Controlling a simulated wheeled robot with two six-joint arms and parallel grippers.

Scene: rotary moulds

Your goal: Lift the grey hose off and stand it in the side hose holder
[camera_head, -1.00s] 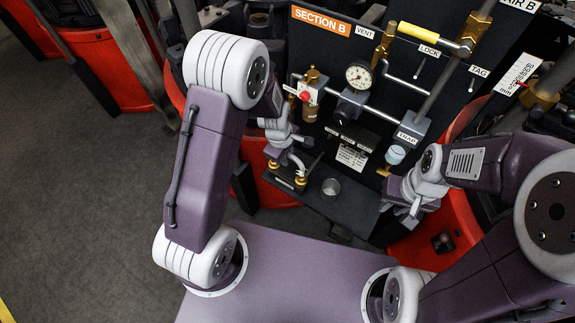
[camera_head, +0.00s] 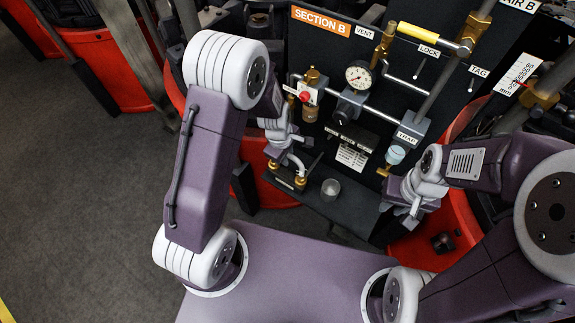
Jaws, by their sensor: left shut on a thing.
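The grey hose (camera_head: 299,162) is a short, light grey curved piece at the lower left of the panel. Its ends are by two brass fittings (camera_head: 300,181) on a small black block. My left gripper (camera_head: 288,147) is shut on the hose from above; the fingers hide part of it. I cannot tell whether the hose ends are still seated on the fittings. A small grey round cup (camera_head: 330,187) stands on the dark shelf to the right of the hose; it may be the side hose holder. My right gripper (camera_head: 408,208) is at the right of the shelf, apart from the hose; its jaw gap is unclear.
The dark SECTION B panel carries a pressure gauge (camera_head: 359,76), a red button (camera_head: 304,96), a yellow-handled lever (camera_head: 425,36) and a clear bowl (camera_head: 396,154). The dark shelf (camera_head: 350,205) has bare room around the cup. Red bins stand around the panel.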

